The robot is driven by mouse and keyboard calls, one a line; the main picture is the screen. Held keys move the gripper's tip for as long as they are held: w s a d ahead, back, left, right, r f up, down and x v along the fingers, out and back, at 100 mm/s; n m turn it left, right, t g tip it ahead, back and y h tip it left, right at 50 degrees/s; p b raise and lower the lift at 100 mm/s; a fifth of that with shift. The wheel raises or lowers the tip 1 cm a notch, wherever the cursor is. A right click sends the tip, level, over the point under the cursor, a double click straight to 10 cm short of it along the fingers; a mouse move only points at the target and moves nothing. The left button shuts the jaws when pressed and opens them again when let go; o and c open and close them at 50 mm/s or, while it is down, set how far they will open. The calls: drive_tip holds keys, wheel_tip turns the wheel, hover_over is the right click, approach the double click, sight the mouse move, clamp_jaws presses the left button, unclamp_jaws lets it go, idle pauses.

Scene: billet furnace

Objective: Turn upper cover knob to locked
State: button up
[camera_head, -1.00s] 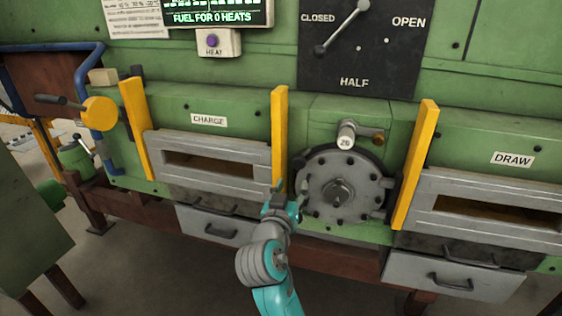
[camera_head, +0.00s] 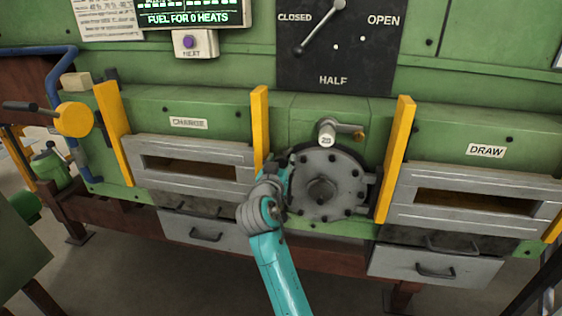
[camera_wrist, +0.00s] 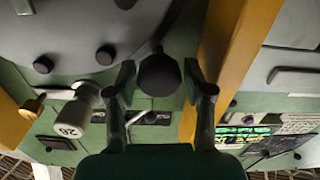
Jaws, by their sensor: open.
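The round grey bolted cover (camera_head: 335,168) sits between two yellow posts; its face also fills the upper left of the wrist view (camera_wrist: 75,28). In the wrist view a dark round knob (camera_wrist: 160,76) stands at the cover's edge, between the two fingers of my gripper (camera_wrist: 159,88). The fingers are open, one on each side of the knob, with small gaps visible. In the head view my gripper (camera_head: 284,182) is at the cover's left edge, and my wrist hides the knob there. I cannot tell the knob's turn angle.
A yellow post (camera_head: 259,130) rises just left of the cover, close to my gripper. A pale cylinder marked with a number (camera_head: 327,131) sticks out above the cover. The charge door (camera_head: 200,148) is at left, the draw door (camera_head: 470,180) at right.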

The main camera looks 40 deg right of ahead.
drive_tip(key=shift+d, duration=0.1)
drive_tip(key=c, duration=0.8)
drive_tip(key=shift+c, duration=0.2)
drive_tip(key=shift+m, duration=0.3)
drive_tip(key=m, duration=0.9)
drive_tip(key=shift+s+d+f, duration=0.1)
drive_tip(key=m, duration=0.9)
drive_tip(key=shift+f, duration=0.2)
drive_tip(key=shift+m, duration=0.3)
